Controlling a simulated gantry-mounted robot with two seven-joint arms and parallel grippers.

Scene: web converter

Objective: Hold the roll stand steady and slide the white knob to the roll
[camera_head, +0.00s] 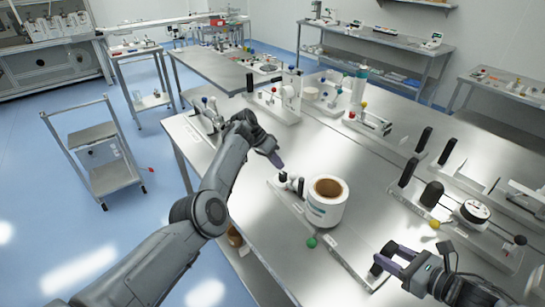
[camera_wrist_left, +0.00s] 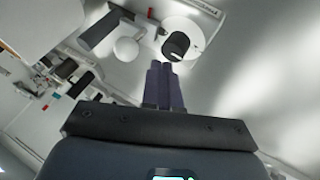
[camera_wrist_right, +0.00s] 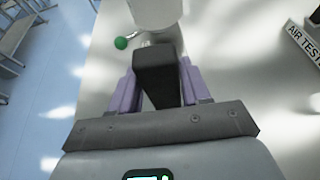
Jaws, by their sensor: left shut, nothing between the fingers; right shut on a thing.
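The white roll (camera_head: 327,212) with a brown core stands upright on the long, flat metal roll stand (camera_head: 346,258). A small white knob (camera_head: 283,177) and a short dark piece (camera_head: 299,187) are at the stand's far left end, apart from the roll. My left gripper (camera_head: 277,161) is shut and empty, just above and behind the knob; its fingers also show in the left wrist view (camera_wrist_left: 163,80). My right gripper (camera_head: 386,259) is shut on the black handle (camera_wrist_right: 158,75) at the stand's near end. The roll (camera_wrist_right: 156,12) shows partly beyond the handle.
A green ball (camera_head: 311,242) sits at the stand's left side. To the right are other fixtures with black handles (camera_head: 447,152) and a white round dial (camera_head: 471,212). More fixtures (camera_head: 273,105) stand behind. The table between (camera_head: 375,190) is bare.

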